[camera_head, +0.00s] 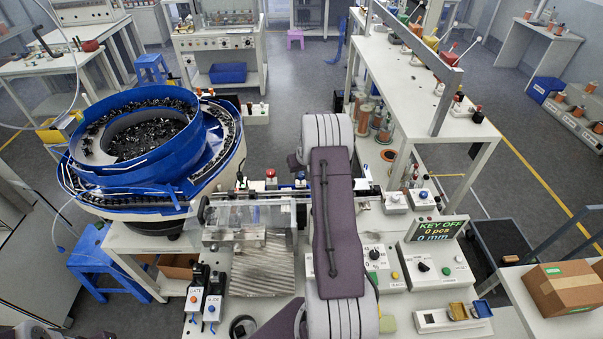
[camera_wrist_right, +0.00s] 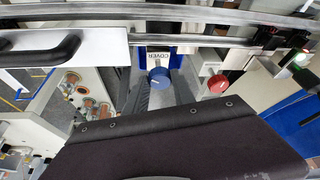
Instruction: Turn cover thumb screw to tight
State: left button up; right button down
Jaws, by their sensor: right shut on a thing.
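The cover thumb screw is a round blue knob (camera_wrist_right: 159,76) with a pale pointer mark, under a plate labelled COVER (camera_wrist_right: 159,54) in the right wrist view. My right gripper (camera_wrist_right: 160,86) has its dark fingers on either side of this knob and is shut on it. In the head view my right arm covers the middle of the bench and hides the knob and the fingertips.
A red knob (camera_wrist_right: 218,84) is beside the cover knob. A clear cover (camera_head: 245,213) is left of my arm. The blue feeder bowl (camera_head: 150,188) stands at the left. A display (camera_head: 437,229) reads KEY OFF, 0 pcs, 0 mm. A cardboard box (camera_head: 563,287) is at the right.

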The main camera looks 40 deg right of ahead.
jog(key=shift+a+r+m+p, duration=0.1)
jog(key=shift+m+p, duration=0.45)
jog(key=shift+m, duration=0.05)
jog(key=shift+m+h, duration=0.3)
jog(key=shift+m, duration=0.1)
jog(key=shift+w+m, duration=0.1)
jog(key=shift+m, duration=0.3)
jog(key=m+b, duration=0.1)
jog(key=b, duration=0.1)
jog(key=m+g+h+b, duration=0.1)
jog(key=m+b, duration=0.1)
jog(key=m+g+b, duration=0.1)
jog(key=m+b, duration=0.1)
jog(key=shift+w+a+f+h+b, duration=0.15)
jog(key=shift+w+f+h+b, duration=0.05)
jog(key=shift+f+h+b, duration=0.2)
jog(key=shift+r+m+g+b, duration=0.15)
jog(key=shift+m+g+b, duration=0.25)
jog(key=shift+m, duration=0.5)
jog(key=shift+w+r+m+g+b, duration=0.1)
jog(key=shift+m+g+b, duration=0.25)
jog(key=shift+m, duration=0.85)
jog(key=c, duration=1.1)
grip_release()
jog(key=shift+o, duration=0.2)
